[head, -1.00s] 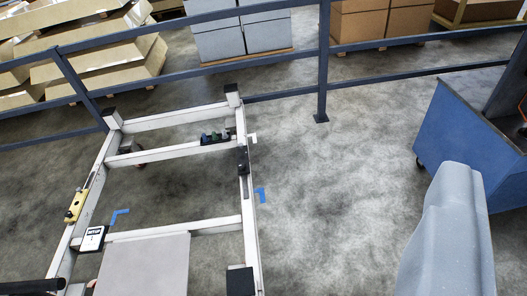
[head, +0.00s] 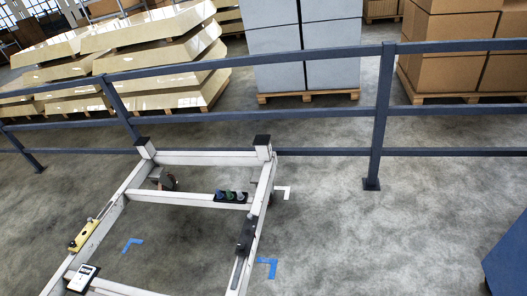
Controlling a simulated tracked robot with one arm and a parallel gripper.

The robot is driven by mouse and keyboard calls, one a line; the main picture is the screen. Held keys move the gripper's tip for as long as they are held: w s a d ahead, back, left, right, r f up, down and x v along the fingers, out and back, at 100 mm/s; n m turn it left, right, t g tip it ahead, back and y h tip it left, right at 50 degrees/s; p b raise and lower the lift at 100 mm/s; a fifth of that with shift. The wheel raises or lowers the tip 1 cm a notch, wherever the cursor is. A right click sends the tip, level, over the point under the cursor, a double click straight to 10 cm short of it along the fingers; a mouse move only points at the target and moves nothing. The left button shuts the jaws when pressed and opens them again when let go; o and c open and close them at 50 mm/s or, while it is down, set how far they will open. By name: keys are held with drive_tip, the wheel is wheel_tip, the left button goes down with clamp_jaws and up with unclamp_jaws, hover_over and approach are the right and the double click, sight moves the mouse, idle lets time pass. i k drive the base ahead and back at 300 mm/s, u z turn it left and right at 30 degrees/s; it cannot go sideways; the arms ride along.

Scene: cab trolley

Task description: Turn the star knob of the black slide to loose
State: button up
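The black slide (head: 246,236) sits on the right-hand rail of a white frame trolley (head: 208,158). It is small from here, and I cannot make out its star knob or how the knob is set. My gripper is not in view. Nothing is seen touching the slide.
A small black holder (head: 231,197) with several round coloured pieces sits on the crossbar. A yellow block (head: 84,235) and a white device (head: 83,277) are on the left rail. A blue railing (head: 376,130) runs behind. A blue cabinet (head: 508,255) stands right. Floor between is clear.

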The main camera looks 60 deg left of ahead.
sight(242, 246)
drive_tip(key=i, duration=2.1)
drive_tip(key=u, duration=3.45)
drive_tip(key=k, duration=0.5)
drive_tip(key=u, duration=0.3)
drive_tip(key=i, duration=0.5)
drive_tip(key=z, duration=0.15)
